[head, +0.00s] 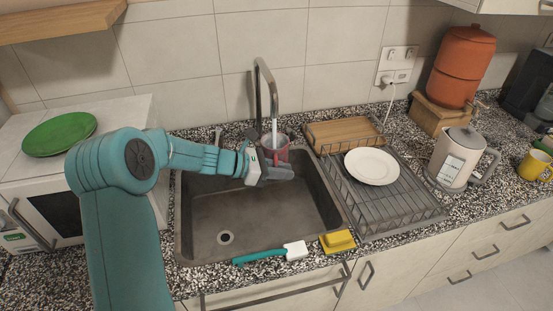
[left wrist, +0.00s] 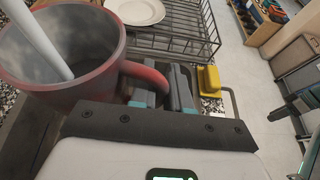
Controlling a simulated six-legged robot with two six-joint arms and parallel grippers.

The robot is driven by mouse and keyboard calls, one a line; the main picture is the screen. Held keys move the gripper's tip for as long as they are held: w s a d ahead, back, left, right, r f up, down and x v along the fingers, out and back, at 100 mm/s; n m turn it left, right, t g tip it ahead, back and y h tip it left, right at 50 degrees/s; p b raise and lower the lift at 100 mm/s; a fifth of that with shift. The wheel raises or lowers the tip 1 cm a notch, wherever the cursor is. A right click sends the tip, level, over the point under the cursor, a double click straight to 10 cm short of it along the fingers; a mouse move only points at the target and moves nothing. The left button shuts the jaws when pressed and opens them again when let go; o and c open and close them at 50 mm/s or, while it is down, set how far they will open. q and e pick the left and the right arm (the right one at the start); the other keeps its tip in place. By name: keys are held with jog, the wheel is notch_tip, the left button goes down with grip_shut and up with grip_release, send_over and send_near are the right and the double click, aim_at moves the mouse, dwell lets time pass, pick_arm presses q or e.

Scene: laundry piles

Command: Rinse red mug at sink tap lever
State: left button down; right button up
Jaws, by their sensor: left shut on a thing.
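The red mug (head: 270,157) is upright under the sink tap (head: 273,88), over the back of the sink (head: 215,205). My left gripper (head: 272,172) is shut on the mug's handle. In the left wrist view the mug (left wrist: 75,95) stands at the left, its handle between the fingers of my left gripper (left wrist: 172,85). A pale stream of water (left wrist: 38,42) runs into the mug, and its inside looks dark grey. A small grey upright piece (head: 218,136) left of the tap may be the lever; I cannot tell.
A wire dish rack (head: 405,205) with a white plate (head: 372,166) stands right of the sink. A teal-handled brush (head: 270,254) and a yellow sponge (head: 337,241) lie at its front edge. A kettle (head: 455,158) stands farther right. The sink basin is clear.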

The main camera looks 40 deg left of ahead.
pick_arm(q)
jog(key=shift+w+d, duration=0.25)
jog(key=shift+d, duration=0.2)
jog(key=shift+s+a, duration=0.25)
jog(key=shift+a, duration=0.35)
jog(key=shift+w+d+f, duration=0.1)
jog(key=shift+w+d, duration=0.05)
jog(key=shift+w+d, duration=0.15)
jog(key=shift+d, duration=0.25)
